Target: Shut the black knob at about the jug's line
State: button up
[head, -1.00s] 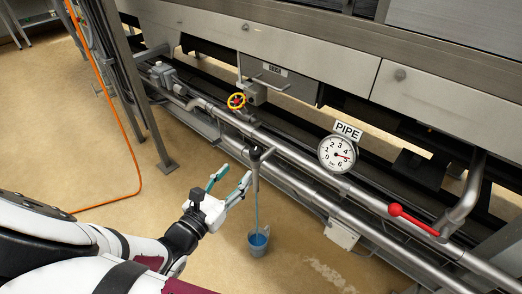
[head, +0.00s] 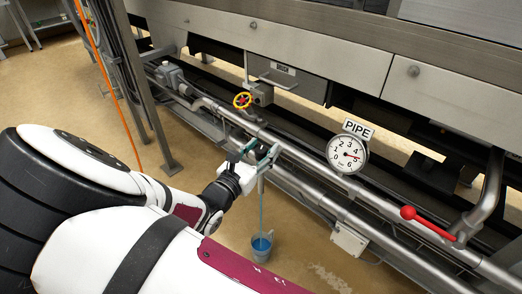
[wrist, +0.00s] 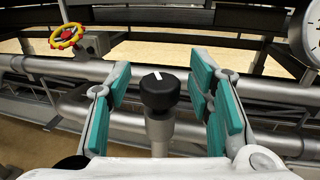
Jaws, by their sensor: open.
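The black knob (wrist: 160,92), with a white mark on top, sits on a grey tap stem in the wrist view. My gripper (head: 256,155) is open, with a teal-padded finger on each side of the knob and visible gaps between. In the head view the fingers partly hide the knob. A blue stream (head: 261,210) runs down from the tap into the jug (head: 261,252) on the floor. Blue liquid shows inside the jug; its line and the exact level are too small to make out.
A yellow valve wheel with a red centre (head: 242,100) is on the pipework up left. A round gauge (head: 346,154) under a PIPE sign (head: 358,129) reads near 5. A red lever (head: 428,222) is on the pipe at right. Pipes run just behind the knob.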

grip_shut()
jog(key=shift+w+r+m+g+h+p, duration=0.1)
jog(key=shift+r+m+g+h+p, duration=0.05)
jog(key=shift+m+g+h+p, duration=1.05)
jog(key=m+g+h, duration=0.3)
jog(key=h, duration=0.1)
grip_release()
jog(key=shift+f, duration=0.2)
jog(key=v, duration=1.2)
